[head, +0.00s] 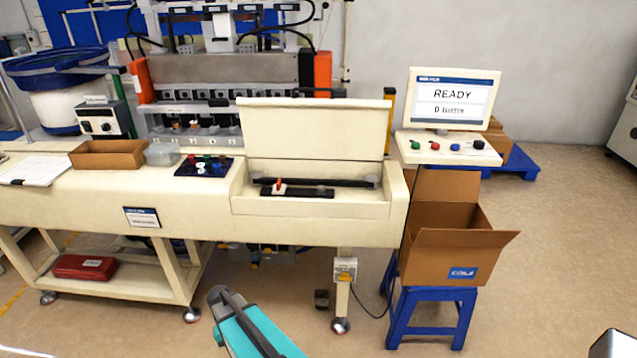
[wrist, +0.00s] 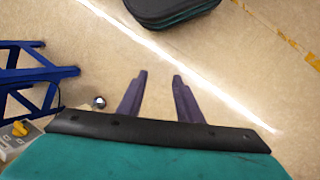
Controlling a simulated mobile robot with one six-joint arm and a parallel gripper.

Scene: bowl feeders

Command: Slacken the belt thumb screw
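A small red-orange knob (head: 280,186) stands on a dark bar (head: 305,191) inside the open compartment of the cream machine; it appears to be the belt thumb screw. A black belt (head: 320,182) runs behind it. The compartment's cream lid (head: 315,128) is raised. My gripper (wrist: 160,78) shows in the wrist view with its two dark fingers apart and nothing between them. It points at the bare floor, away from the compartment. The screw is not in the wrist view.
A cardboard box (head: 452,255) sits on a blue stool (head: 430,310) right of the compartment. A monitor (head: 452,98) and button panel (head: 447,147) stand above it. A machine leg (head: 342,300) and cable are near my arm. Floor in front is clear.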

